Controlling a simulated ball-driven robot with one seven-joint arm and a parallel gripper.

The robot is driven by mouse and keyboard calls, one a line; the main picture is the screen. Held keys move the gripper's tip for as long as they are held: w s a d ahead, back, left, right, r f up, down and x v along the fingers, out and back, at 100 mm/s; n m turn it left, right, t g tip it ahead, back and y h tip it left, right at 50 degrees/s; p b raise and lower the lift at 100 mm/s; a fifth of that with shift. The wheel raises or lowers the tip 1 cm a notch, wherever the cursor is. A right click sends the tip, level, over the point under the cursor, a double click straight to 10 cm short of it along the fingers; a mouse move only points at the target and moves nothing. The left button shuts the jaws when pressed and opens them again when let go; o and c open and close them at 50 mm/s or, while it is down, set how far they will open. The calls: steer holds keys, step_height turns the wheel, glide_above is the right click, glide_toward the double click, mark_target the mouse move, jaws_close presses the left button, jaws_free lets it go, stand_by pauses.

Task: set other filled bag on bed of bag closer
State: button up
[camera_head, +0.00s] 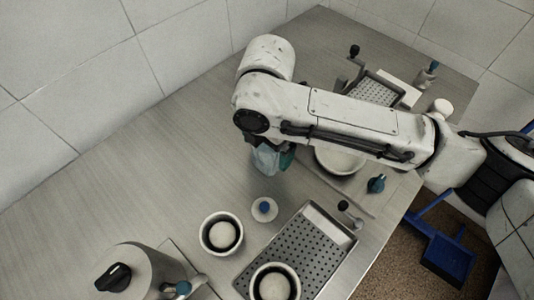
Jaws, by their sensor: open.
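A pale blue, bag-like thing (266,160) shows just below the elbow of my arm, with a darker green part (287,157) beside it. My arm covers most of it, so I cannot tell if it is one bag or two, or what it rests on. My gripper is hidden behind my arm. At the back, a device with a black-knobbed lever (354,52) stands by a perforated tray (385,88). I cannot tell if this is the bag closer.
A perforated basket tray (303,247) lies at the front, with a white cup (275,283) on it and another cup (221,233) left of it. A black-knobbed lidded pot (138,272) stands front left. A blue dustpan (447,256) is on the floor. The counter's left is clear.

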steer(key=shift+c, duration=0.5)
steer(key=c, duration=0.9)
steer(key=shift+c, duration=0.5)
steer(key=shift+r, duration=0.15)
